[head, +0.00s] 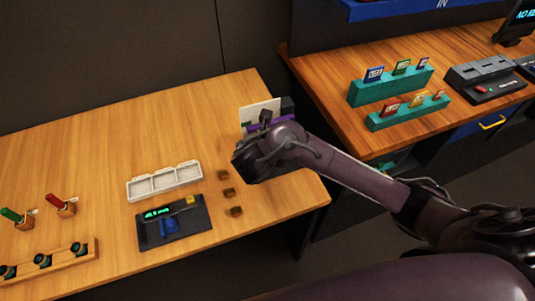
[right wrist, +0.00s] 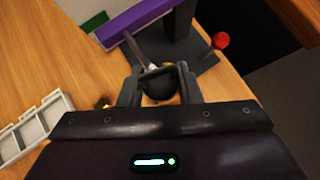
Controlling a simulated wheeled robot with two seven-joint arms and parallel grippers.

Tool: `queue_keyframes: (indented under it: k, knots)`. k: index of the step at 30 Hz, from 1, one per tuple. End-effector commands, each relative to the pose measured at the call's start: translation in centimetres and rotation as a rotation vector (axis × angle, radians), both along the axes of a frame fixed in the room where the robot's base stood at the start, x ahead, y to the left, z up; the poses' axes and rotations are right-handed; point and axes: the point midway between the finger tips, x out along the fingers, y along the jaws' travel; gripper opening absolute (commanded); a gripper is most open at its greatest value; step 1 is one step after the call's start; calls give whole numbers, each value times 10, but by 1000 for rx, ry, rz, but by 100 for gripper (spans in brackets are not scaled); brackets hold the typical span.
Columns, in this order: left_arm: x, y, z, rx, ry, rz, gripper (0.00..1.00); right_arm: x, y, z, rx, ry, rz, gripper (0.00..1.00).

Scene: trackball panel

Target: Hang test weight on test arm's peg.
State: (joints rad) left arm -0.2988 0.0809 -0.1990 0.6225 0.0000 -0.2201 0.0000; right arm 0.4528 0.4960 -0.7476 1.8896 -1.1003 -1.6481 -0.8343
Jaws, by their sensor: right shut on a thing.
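The test arm is a purple bar (right wrist: 136,22) beside a dark column (right wrist: 180,20) on a dark base (right wrist: 203,58) in the right wrist view. The purple bar (head: 258,127) also shows in the head view, partly behind my right wrist. My right gripper (right wrist: 160,80) is shut on a dark rounded thing, seemingly the test weight (right wrist: 158,88), just short of the test arm. A thin pale rod (right wrist: 139,52) runs from near the bar toward the gripper; I cannot tell whether it is the peg or touches the weight. My left gripper is out of view.
A white three-part tray (head: 165,181), a dark device with green display (head: 174,222) and several small brown blocks (head: 228,193) lie left of my right wrist. A red knob (right wrist: 221,40) is beside the stand base. A second table (head: 330,60) holds teal card racks (head: 390,86).

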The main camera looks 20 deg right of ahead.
Motion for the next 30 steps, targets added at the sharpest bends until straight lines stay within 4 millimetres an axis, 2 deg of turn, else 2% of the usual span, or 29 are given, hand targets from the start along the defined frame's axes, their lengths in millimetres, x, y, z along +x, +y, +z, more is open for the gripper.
queue_keyframes:
  k: [15,30]
  knots:
    - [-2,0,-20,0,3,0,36,31,1,-5,1,-2,-1,2]
    - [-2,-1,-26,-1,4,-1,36,40,2,-12,2,-1,0,2]
